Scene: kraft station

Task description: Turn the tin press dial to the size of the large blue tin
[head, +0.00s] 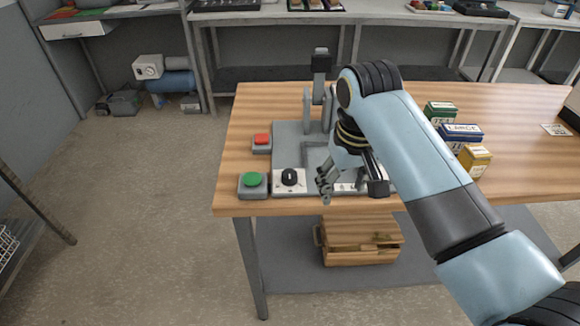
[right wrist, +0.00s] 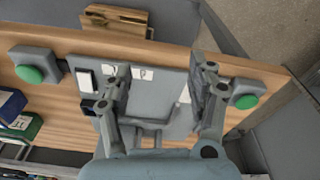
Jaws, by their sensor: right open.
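The tin press (head: 290,135) stands near the table's front edge. Its black dial (head: 290,177) sits on a white panel at the press's front left corner; the dial's setting is too small to read. The large blue tin (head: 461,132) stands on the table to the right, marked LARGE, and is partly in view at the left of the right wrist view (right wrist: 12,104). My right gripper (head: 351,186) is open and empty over the press's front, right of the dial. In the right wrist view the dial is not visible, apparently behind a finger. My left gripper is not in view.
A green button (head: 253,180) is left of the dial, with a red button (head: 262,140) behind it. A green tin (head: 441,112) and a yellow tin (head: 475,159) stand beside the blue one. A wooden crate (head: 361,256) is below the tabletop. The table's far right is mostly clear.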

